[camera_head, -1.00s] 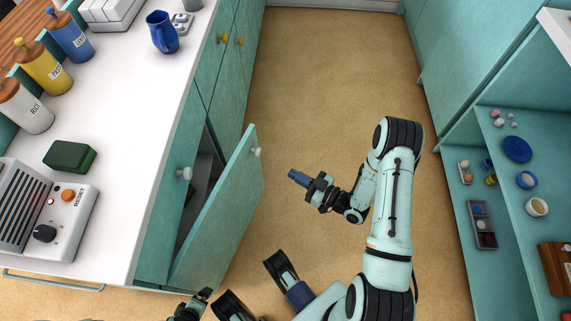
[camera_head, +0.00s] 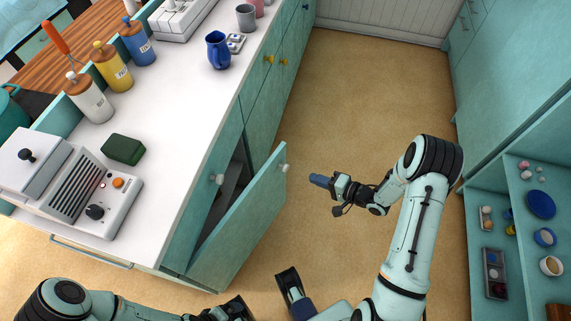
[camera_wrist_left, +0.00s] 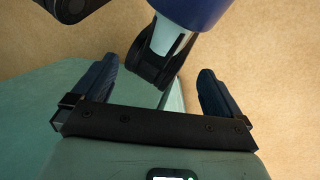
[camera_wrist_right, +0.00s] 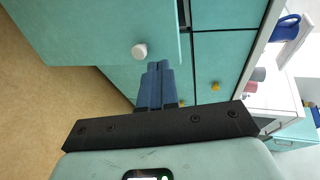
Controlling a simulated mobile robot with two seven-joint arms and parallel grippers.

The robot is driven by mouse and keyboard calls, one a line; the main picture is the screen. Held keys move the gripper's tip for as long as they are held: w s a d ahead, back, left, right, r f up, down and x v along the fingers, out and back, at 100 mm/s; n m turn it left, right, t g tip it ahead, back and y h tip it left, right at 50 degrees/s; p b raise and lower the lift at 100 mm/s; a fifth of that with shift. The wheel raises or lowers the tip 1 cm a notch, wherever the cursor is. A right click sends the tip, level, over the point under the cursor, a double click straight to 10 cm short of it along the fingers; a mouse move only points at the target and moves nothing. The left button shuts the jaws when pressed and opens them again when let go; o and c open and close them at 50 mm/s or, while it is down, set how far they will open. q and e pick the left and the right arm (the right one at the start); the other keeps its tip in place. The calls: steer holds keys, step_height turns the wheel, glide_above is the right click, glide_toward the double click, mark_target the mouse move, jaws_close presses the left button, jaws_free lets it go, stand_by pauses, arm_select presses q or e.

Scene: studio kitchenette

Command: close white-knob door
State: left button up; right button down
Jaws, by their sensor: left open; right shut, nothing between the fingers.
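The teal white-knob door (camera_head: 240,232) stands ajar from the counter's base cabinet, with a dark gap behind it. Its white knob (camera_head: 284,168) is near its upper free corner. My right gripper (camera_head: 313,179) is shut and empty, just right of this knob on the outer side, apart from it. In the right wrist view, the shut fingertips (camera_wrist_right: 157,68) are beside and below a white knob (camera_wrist_right: 139,51). My left gripper is low in the head view, its fingers hard to make out; in the left wrist view it (camera_wrist_left: 155,82) is open and empty over the floor.
The white counter (camera_head: 175,145) holds a blue jug (camera_head: 218,51), canisters and a green box (camera_head: 123,149). Open shelves (camera_head: 515,230) stand at right. Floor (camera_head: 350,100) between is clear.

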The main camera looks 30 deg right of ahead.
steer(key=b, duration=0.6)
glide_toward(274, 163)
step_height(274, 163, down, 2)
steer(key=w, duration=0.2)
steer(key=w+a, duration=0.1)
steer(key=w+a+b, duration=0.1)
steer(key=w, duration=0.1)
steer(key=shift+a, duration=0.15)
arm_select(q)
steer(key=w+a+f+t+y, duration=0.1)
steer(key=w+a+f+t, duration=0.2)
steer(key=w+f, duration=0.6)
steer(key=shift+a+n+y, duration=0.3)
steer(key=shift+a+n, duration=0.1)
steer(key=shift+a, duration=0.75)
arm_select(e)
steer(key=shift+w+a, duration=0.2)
steer(key=shift+w, duration=0.1)
